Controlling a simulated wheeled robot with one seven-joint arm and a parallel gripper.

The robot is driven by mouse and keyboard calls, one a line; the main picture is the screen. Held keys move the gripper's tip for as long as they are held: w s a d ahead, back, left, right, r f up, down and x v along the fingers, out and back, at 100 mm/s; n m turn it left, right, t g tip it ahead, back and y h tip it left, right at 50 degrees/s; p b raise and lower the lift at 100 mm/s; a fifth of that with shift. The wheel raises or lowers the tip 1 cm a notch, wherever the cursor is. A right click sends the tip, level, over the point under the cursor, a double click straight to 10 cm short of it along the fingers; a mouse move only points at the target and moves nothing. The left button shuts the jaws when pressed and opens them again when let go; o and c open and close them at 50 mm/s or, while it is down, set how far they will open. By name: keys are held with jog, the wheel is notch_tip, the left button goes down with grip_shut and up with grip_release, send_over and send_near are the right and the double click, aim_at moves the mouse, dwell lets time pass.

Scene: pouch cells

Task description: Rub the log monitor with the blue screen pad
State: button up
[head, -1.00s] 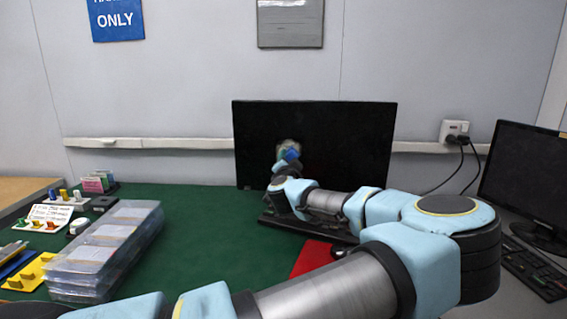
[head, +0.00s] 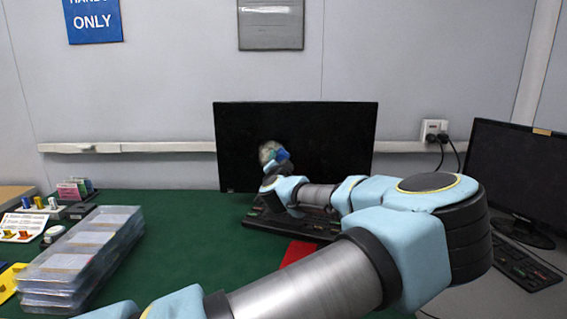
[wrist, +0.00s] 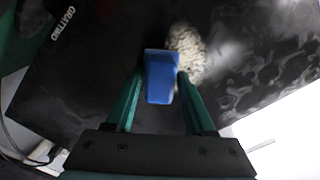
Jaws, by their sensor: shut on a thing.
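The black monitor (head: 330,135) stands at the back of the green bench. My gripper (wrist: 160,82) is shut on the blue screen pad (wrist: 160,80), which also shows as a small blue shape in the head view (head: 282,154). The pad is in front of the left half of the screen, at or very near its surface; I cannot tell whether it touches. A pale mottled patch (wrist: 186,50) shows on the screen just beside the pad, partly hidden by it. Hazy grey smears spread over the screen to its right in the wrist view. White lettering (wrist: 63,23) shows at upper left there.
A second monitor (head: 510,170) and keyboard (head: 520,265) stand at the right. Stacked clear trays (head: 85,255) fill the left of the green bench (head: 185,230). A dark keyboard-like object lies below the middle monitor, near a red mat (head: 297,253).

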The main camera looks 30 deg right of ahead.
aim_at(260, 152)
jog(key=shift+w+a, duration=0.5)
jog(key=shift+a, duration=0.4)
jog(key=shift+w+a, duration=0.45)
jog(key=shift+a, duration=0.45)
jog(key=shift+w+a, duration=0.5)
jog(key=shift+a, duration=0.4)
jog(key=shift+r+p, duration=0.45)
jog(key=shift+r, duration=0.3)
jog(key=shift+s+d+f+b, duration=0.1)
jog(key=shift+s+d+b, duration=0.45)
jog(key=shift+d, duration=0.6)
jog(key=shift+s+d+r+b, duration=0.1)
jog(key=shift+s+d+b, duration=0.15)
jog(key=shift+s+d, duration=0.7)
jog(key=shift+s+d+f+b, duration=0.1)
jog(key=shift+s+d+b, duration=0.3)
jog(key=shift+d, duration=1)
jog(key=shift+a, duration=0.1)
jog(key=shift+w+a, duration=0.45)
jog(key=shift+a, duration=0.45)
jog(key=shift+w+a, duration=0.45)
jog(key=shift+a, duration=0.4)
jog(key=shift+w+a, duration=0.5)
jog(key=shift+a, duration=0.3)
jog(key=shift+w+a, duration=0.5)
jog(key=shift+a, duration=0.3)
jog(key=shift+v, duration=2.95)
jog(key=shift+s, duration=0.15)
